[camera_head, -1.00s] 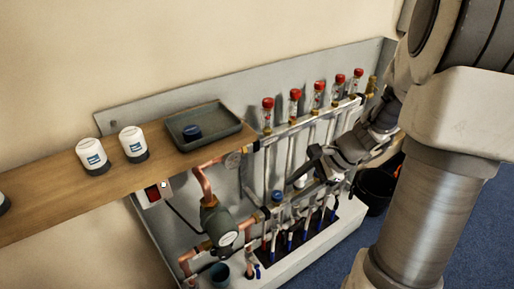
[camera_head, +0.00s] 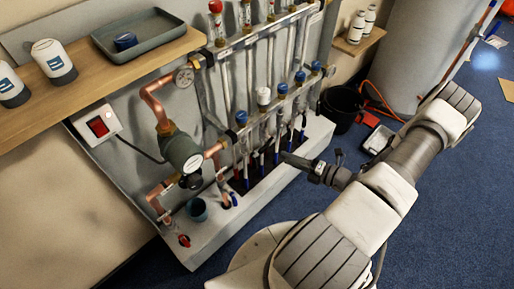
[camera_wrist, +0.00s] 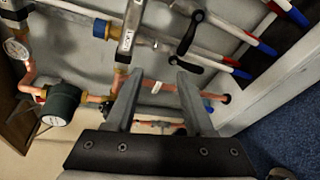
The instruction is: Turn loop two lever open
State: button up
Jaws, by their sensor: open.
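I cannot read which is loop two. My gripper (camera_head: 287,157) is in front of and below the lower bar, by the pipe bottoms. In the wrist view my gripper (camera_wrist: 157,78) is open and empty, its fingers apart, with the lower lever just beyond the right fingertip.
A green pump (camera_head: 182,153) with copper pipes and a gauge (camera_head: 184,77) stands left of the bar. A wooden shelf (camera_head: 75,82) holds white jars and a tray (camera_head: 137,40). A black bucket (camera_head: 341,106) stands on the floor at right.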

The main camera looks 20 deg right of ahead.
aim_at(267, 146)
notch_tip(267, 146, down, 5)
jog(key=d+m+t+h, duration=0.1)
jog(key=m+t+h, duration=0.1)
jog(key=m, duration=0.3)
jog(key=b+x, duration=0.4)
jog(key=x, duration=1.2)
jog(key=shift+w+f, duration=0.2)
jog(key=shift+w, duration=0.05)
grip_shut()
dwell(0.3)
